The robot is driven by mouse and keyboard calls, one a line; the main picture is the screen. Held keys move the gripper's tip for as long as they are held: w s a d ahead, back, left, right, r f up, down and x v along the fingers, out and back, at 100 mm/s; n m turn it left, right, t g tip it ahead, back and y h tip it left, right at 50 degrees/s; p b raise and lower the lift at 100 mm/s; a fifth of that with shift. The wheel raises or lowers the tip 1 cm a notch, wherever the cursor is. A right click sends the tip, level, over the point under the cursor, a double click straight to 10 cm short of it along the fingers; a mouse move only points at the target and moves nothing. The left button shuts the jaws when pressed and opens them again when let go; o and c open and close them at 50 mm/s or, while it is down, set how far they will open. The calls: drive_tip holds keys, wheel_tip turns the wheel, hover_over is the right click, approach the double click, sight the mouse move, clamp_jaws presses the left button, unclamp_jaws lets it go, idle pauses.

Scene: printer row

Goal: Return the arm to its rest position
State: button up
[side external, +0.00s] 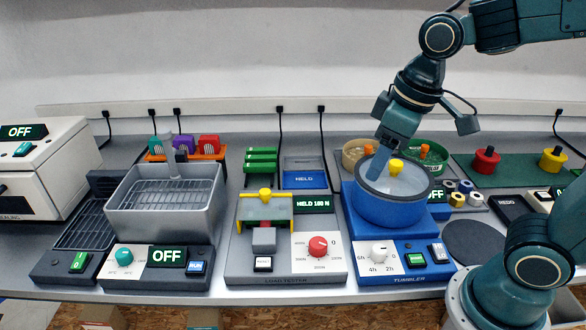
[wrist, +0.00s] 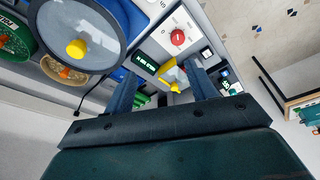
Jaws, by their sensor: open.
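My gripper (side external: 383,150) hangs from the teal arm at the right of the side view, pointing down and left. It overlaps the blue tumbler (side external: 385,207) and its clear lid with a yellow knob (side external: 396,166) in that picture; the exact gap cannot be told. In the wrist view my gripper (wrist: 164,72) has its two dark fingers spread apart with nothing held between them. The yellow part of the load tester (wrist: 170,76) shows beyond the fingers, and the tumbler lid (wrist: 77,38) is at upper left.
A grey basin (side external: 165,215) stands left, beside a white sealing machine (side external: 42,165). The load tester (side external: 285,265) has a yellow-knobbed clamp and red dial. Red and yellow knobbed weights (side external: 486,160) stand on a green mat at the back right. Space above the bench at left is clear.

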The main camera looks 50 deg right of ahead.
drive_tip(key=s+d+r+m+t, duration=0.1)
drive_tip(key=s+d+m+t, duration=0.1)
drive_tip(key=s, duration=0.6)
drive_tip(key=shift+d+r+m+t, duration=0.3)
drive_tip(key=shift+d+m, duration=0.1)
drive_tip(key=shift+d, duration=0.25)
drive_tip(key=shift+w, duration=0.1)
idle(3.8)
